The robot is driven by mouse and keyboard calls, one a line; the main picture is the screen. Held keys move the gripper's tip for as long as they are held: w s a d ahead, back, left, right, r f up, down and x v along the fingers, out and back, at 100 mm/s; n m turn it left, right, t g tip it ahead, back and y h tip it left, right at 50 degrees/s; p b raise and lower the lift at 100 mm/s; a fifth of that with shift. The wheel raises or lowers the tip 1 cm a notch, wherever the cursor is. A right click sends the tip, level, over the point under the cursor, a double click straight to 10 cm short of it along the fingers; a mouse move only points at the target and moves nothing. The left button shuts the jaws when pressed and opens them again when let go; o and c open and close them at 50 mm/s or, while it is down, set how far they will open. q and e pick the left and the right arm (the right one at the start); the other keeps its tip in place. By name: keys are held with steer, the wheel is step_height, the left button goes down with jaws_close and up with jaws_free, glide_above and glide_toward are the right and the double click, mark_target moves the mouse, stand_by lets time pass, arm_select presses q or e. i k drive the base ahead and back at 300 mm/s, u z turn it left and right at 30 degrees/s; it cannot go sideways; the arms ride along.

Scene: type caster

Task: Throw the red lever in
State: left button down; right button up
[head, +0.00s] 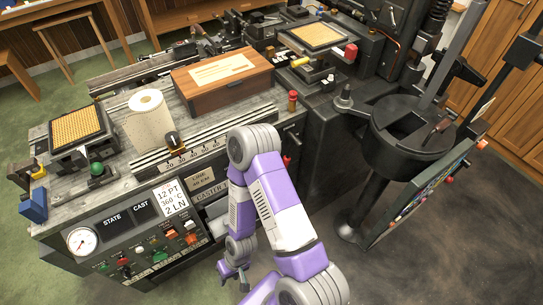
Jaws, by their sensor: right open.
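Several red-ended parts show, and I cannot tell for sure which is the red lever. A red knob (351,51) sits on the end of a short bar at the right of the upper casting unit. A small red handle (287,160) shows on the machine's front, just right of my arm's elbow. My right gripper (234,277) is open and empty, pointing down in front of the control panel, low and well away from the red knob. My left gripper is out of view.
The control panel (135,242) has a gauge, labels and coloured knobs. A wooden box (222,84), a paper roll (148,120) and a type tray (77,127) stand on the bench. A dark round pot (405,150) stands at the right. The floor in front is clear.

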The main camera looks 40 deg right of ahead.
mark_target(296, 141)
steer(key=z, duration=4.2)
steer(key=k, duration=1.15)
steer(key=u, duration=1.35)
steer(key=i, duration=1)
